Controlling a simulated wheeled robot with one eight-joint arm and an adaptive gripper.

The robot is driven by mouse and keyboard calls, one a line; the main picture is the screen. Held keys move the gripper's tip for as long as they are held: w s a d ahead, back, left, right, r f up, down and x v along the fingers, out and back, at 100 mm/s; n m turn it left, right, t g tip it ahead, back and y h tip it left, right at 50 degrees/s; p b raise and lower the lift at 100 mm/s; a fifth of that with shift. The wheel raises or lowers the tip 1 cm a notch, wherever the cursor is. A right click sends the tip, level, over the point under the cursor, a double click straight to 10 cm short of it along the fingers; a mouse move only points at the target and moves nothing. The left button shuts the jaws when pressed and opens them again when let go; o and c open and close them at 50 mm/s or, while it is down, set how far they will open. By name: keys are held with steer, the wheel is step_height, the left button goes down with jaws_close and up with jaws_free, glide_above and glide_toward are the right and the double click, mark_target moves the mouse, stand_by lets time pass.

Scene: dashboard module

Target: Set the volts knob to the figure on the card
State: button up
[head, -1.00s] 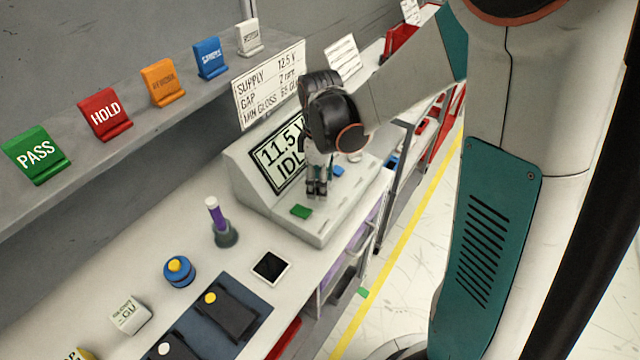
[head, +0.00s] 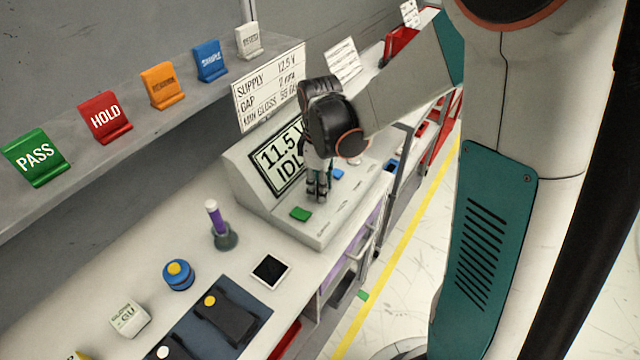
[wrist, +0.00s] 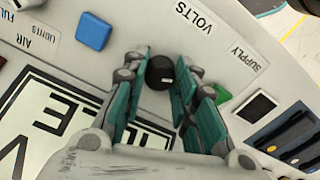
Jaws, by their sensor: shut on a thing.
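The volts knob (wrist: 160,72) is small, round and black, with a pale mark, beside the VOLTS and SUPPLY labels in the wrist view. My gripper (wrist: 161,80) is shut on it, a finger on each side. The console display (head: 282,158) reads 11.5 V, with a partly hidden IDLE below. The white card (head: 268,86) behind it reads SUPPLY 12.5 V on its top line; its lower lines show GAP and MIN GLOSS.
A green button (head: 300,214) and a blue button (wrist: 94,31) sit on the panel near my fingers. Coloured signs line the shelf above.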

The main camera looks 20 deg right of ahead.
steer(key=m, duration=0.5)
steer(key=shift+m, duration=0.3)
steer(key=m, duration=1.1)
steer(key=shift+m, duration=0.4)
steer(key=m, duration=0.5)
steer(key=shift+m, duration=0.3)
steer(key=o, duration=1.1)
